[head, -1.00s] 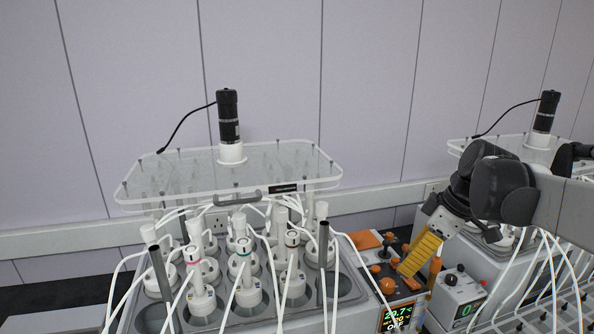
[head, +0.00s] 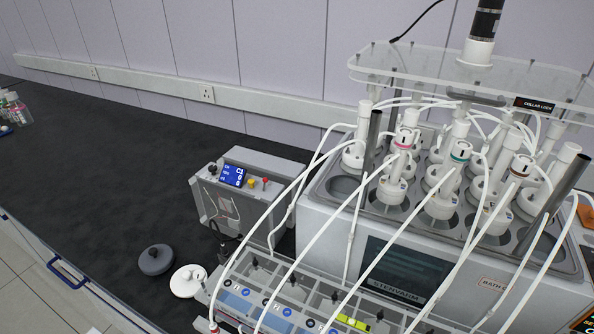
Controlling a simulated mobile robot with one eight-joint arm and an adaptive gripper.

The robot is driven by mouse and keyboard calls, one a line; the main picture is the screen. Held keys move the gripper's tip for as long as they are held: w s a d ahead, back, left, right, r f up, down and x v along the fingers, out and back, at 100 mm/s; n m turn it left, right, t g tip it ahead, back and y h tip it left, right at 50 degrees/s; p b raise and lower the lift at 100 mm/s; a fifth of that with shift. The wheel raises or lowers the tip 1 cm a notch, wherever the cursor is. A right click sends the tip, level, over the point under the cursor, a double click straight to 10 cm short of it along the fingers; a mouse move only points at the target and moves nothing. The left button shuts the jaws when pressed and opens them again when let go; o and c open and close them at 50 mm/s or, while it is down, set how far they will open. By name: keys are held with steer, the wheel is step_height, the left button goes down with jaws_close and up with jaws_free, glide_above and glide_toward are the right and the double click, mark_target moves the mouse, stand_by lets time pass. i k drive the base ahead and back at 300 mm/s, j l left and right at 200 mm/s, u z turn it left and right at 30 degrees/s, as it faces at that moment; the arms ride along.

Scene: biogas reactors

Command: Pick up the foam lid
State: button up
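A round dark grey lid (head: 156,260) with a small knob on top lies on the dark bench top, left of the bath; it looks like the foam lid, though I cannot confirm its material. A round white lid (head: 188,281) with a raised cap lies just to its right, close beside it. Both appear to lie flat. My gripper and arm are not in this view.
The water bath (head: 350,245) with several capped reactors and white tubes fills the right side. A grey control box (head: 245,195) stands behind the lids. A compartmented unit (head: 290,290) is at the front. The bench (head: 90,170) at left is mostly clear.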

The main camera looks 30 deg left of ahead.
mark_target(158, 259)
steer(key=u, duration=2.5)
steer(key=i+j, duration=0.3)
steer(key=i, duration=0.2)
steer(key=i+j, duration=0.25)
steer(key=i, duration=0.2)
